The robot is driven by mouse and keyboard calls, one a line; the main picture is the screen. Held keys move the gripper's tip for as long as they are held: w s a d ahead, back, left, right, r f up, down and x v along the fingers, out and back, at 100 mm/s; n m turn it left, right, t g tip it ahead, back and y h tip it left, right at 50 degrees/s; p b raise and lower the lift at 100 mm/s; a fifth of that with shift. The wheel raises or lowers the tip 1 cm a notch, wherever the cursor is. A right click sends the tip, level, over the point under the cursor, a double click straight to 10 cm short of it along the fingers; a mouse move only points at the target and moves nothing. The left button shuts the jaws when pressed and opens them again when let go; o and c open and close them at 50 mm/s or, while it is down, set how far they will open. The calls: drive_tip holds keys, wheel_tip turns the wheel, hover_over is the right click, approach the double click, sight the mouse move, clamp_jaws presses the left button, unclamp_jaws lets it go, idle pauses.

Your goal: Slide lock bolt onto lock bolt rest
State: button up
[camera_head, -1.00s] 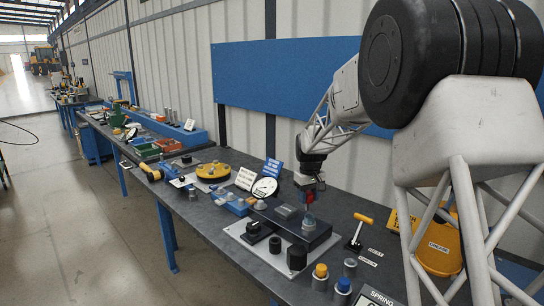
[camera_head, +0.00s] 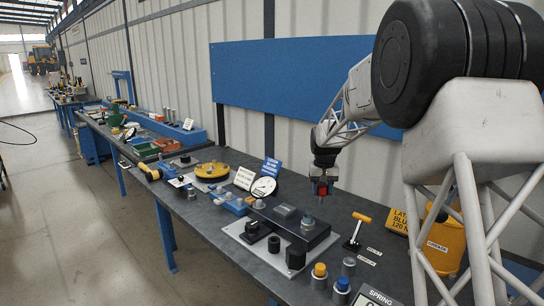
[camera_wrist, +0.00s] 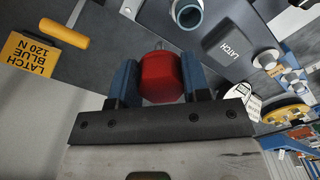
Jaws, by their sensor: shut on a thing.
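My gripper (camera_head: 321,190) is shut on a red-headed piece (camera_wrist: 161,78), which looks like the lock bolt; it also shows in the head view (camera_head: 321,187). In the wrist view the red head sits between the two blue fingers, with a small grey tip beyond it. In the head view my gripper hangs above and slightly right of a dark block (camera_head: 270,217), apart from it. A silver collar (camera_head: 308,222) stands on the block's right part; the wrist view shows an open ring (camera_wrist: 187,13). I cannot tell which piece is the lock bolt rest.
A yellow-handled tool (camera_head: 357,229) stands to the right. Capped cylinders (camera_head: 319,276) stand in front, and black knobs (camera_head: 296,257) sit on a pale plate. A round gauge (camera_head: 263,187) stands at the left.

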drive_tip(key=s+d+f+m, duration=0.1)
drive_tip(key=s+d+f, duration=0.1)
drive_tip(key=s, duration=0.6)
drive_tip(key=s+d+f+m, duration=0.2)
drive_tip(key=s+d, duration=0.3)
drive_tip(key=s, duration=0.4)
drive_tip(key=shift+s+f, duration=0.15)
drive_tip(key=shift+s, duration=0.15)
drive_tip(key=shift+d, duration=0.1)
drive_tip(key=shift+f, duration=2.85)
drive_tip(key=shift+f, duration=2.05)
idle(1.0)
